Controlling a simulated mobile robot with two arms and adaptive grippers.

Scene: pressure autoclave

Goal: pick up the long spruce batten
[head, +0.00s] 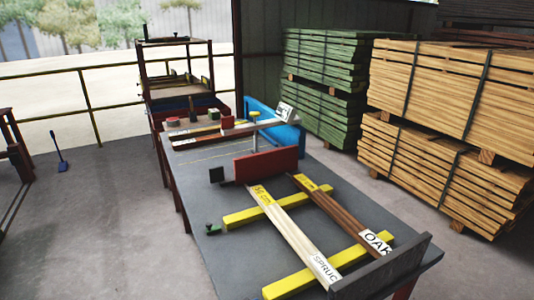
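The pale spruce batten (293,234) lies lengthwise on the grey workbench (203,256), across two yellow bars (243,217). A white label reading "SPRUC" is at its near end and a yellow label at its far end. A line along its length may mean two strips side by side; I cannot tell. A brown batten marked "OAK" (340,215) lies to its right across the same bars, with a gap between them. Neither of my grippers is in view.
A red plate (265,165) stands at the battens' far ends, and a dark raised board (385,275) at the near bench edge. A rack (178,72) stands behind the bench. Green (323,85) and tan (430,90) timber stacks stand right. Floor left of the bench is mostly clear.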

